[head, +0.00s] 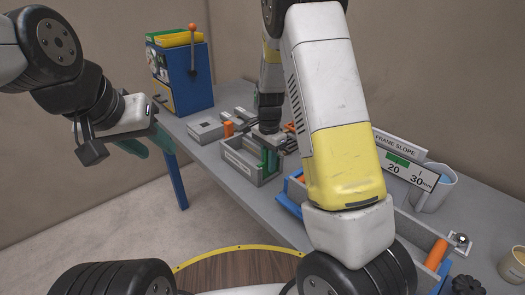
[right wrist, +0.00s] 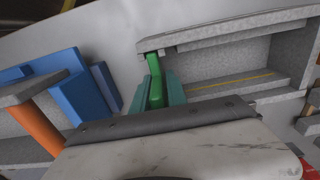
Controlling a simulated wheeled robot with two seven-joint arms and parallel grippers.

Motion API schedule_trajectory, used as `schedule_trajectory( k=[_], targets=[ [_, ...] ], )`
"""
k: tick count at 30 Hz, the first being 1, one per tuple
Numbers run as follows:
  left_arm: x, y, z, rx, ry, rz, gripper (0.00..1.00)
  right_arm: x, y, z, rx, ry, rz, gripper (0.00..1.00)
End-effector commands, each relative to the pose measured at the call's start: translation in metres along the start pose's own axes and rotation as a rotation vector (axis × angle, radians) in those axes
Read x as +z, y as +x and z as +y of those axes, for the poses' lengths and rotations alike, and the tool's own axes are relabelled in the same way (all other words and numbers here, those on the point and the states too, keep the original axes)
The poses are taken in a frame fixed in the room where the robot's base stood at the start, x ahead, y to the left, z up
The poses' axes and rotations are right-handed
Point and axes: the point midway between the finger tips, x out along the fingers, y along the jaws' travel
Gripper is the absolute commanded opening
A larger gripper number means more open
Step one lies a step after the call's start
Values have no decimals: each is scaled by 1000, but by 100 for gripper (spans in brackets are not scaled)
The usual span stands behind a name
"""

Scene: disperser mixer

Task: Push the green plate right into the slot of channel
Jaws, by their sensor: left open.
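The green plate (right wrist: 154,82) stands at the left end of the grey channel (right wrist: 232,92) in the right wrist view. My right gripper (right wrist: 157,92) has its teal fingers on both sides of the plate and appears shut on it. In the head view the channel (head: 238,162) is a grey open box on the table, and my right gripper (head: 268,158) reaches down at its right end, partly hidden by its arm. The plate's lower edge and its fit in the slot are hidden. My left gripper (head: 146,140) is open and empty, left of the table.
The grey table (head: 205,150) also carries a blue machine (head: 182,75) with an orange-knobbed lever. Blue blocks (right wrist: 80,90) stand left of the channel in the wrist view.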

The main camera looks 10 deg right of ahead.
Motion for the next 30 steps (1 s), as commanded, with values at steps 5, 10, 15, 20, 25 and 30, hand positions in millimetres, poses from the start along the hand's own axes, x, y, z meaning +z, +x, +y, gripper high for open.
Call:
schedule_trajectory(
  k=[5, 10, 15, 20, 25, 30],
  targets=[
    [0, 0, 0, 0, 0, 0, 42, 0, 0, 0, 0, 0, 0, 36],
    [0, 0, 0, 0, 0, 0, 42, 0, 0, 0, 0, 0, 0, 36],
    [0, 0, 0, 0, 0, 0, 42, -1, -13, -1, -4, 0, 2, 36],
    [0, 0, 0, 0, 0, 0, 42, 0, -41, -1, -5, -1, 2, 36],
    [0, 0, 0, 0, 0, 0, 42, 0, -66, -1, -3, -1, 1, 36],
    [0, 0, 0, 0, 0, 0, 42, 0, -78, 0, -1, 0, 1, 36]
  ],
)
